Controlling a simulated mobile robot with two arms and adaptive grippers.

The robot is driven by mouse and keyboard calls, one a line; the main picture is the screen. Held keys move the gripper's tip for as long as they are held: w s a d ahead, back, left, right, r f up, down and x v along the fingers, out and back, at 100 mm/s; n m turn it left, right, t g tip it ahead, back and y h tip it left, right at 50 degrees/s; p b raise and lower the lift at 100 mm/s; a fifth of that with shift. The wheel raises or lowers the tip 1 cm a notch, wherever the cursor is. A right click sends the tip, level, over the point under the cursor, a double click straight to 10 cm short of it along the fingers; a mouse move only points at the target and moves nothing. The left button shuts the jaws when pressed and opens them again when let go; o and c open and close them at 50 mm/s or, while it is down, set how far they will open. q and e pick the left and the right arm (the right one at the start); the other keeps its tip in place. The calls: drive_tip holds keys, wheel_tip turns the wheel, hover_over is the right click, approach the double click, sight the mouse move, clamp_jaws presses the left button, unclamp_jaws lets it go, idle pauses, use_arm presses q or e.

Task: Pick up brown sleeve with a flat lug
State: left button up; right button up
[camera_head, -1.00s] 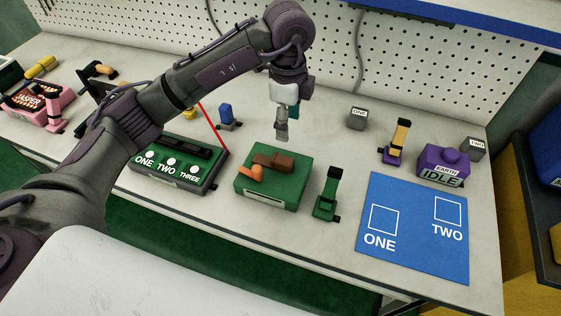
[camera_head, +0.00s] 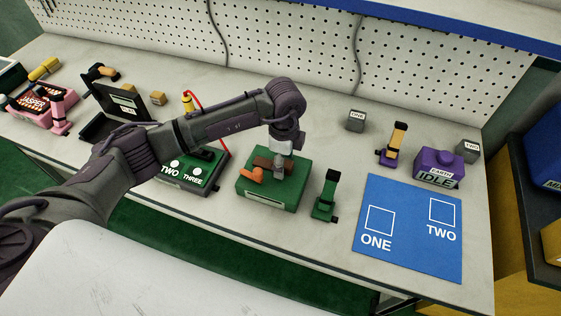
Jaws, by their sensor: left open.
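The brown sleeve (camera_head: 262,162) lies on top of the green block (camera_head: 270,195), near its back edge. Its right part is hidden behind my left gripper, and I cannot make out the lug clearly. A small orange piece (camera_head: 250,174) lies on the same block, just in front and to the left. My left gripper (camera_head: 279,171) points down over the block at the right part of the brown sleeve. It is open; I cannot tell whether its fingers touch the sleeve. My right gripper is out of view.
A dark green clamp-like stand (camera_head: 325,197) is close on the right of the block. A green box (camera_head: 182,174) marked TWO and THREE is on the left, partly under my arm. The blue mat (camera_head: 408,250) and purple IDLE unit (camera_head: 438,168) are farther right.

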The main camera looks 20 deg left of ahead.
use_arm(q)
drive_tip(key=shift+f, duration=0.35)
clamp_jaws()
drive_tip(key=shift+r, duration=0.15)
drive_tip(key=shift+r, duration=0.5)
wheel_tip(320, 180, up, 3)
drive_tip(key=shift+w+f+b, duration=0.1)
drive_tip(key=shift+b, duration=0.65)
drive_tip(key=shift+s+d+r+b, duration=0.1)
drive_tip(key=shift+d+r+b, duration=0.35)
drive_tip(key=shift+d+r, duration=1.1)
drive_tip(key=shift+s+d+r+b, duration=0.15)
drive_tip(key=shift+d+r+b, duration=0.5)
drive_tip(key=shift+d, duration=1.75)
drive_tip(key=shift+s+d+r+b, duration=0.1)
drive_tip(key=shift+d+r+b, duration=0.15)
drive_tip(key=shift+d+r, duration=1.4)
